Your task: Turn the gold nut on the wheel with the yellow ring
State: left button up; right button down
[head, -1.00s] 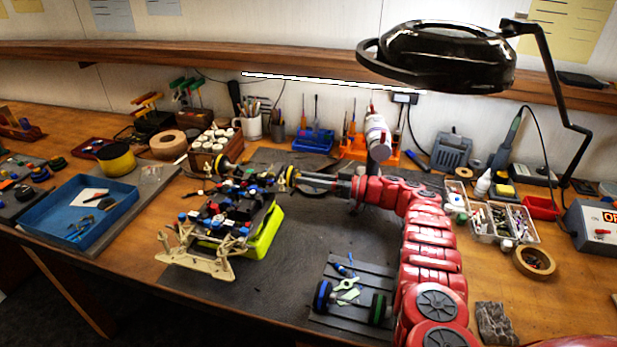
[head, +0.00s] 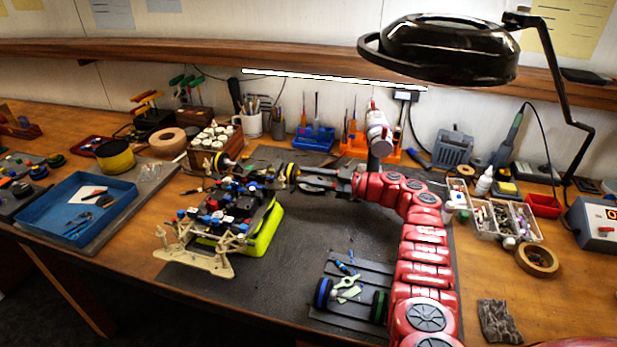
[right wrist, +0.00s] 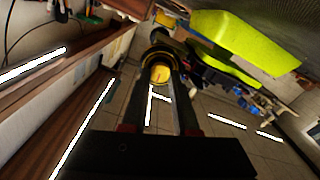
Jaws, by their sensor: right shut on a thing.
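The RC car (head: 225,210) stands on a lime-green stand (head: 262,232) on the dark mat, its cream frame parts toward the front. A wheel with a yellow ring (head: 291,173) is at its right rear corner. My right gripper (head: 299,176) reaches it from the right. In the right wrist view, the fingers (right wrist: 159,84) are shut on the gold nut (right wrist: 160,74) at the wheel's centre, with the dark tyre behind. The fingers partly hide the wheel. The green stand also shows in the right wrist view (right wrist: 240,45). My left gripper is out of view.
A blue tray (head: 60,185) lies left. A grey rack (head: 350,290) with loose wheels lies near my right arm. A magnifier lamp (head: 440,48) hangs over the right side. The mat's middle is clear.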

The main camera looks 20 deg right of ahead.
jog(key=c, duration=0.6)
grip_release()
jog(key=shift+c, duration=0.2)
jog(key=shift+d, duration=0.1)
jog(key=b+v, duration=0.3)
jog(key=v, duration=1.4)
jog(key=shift+s, duration=0.2)
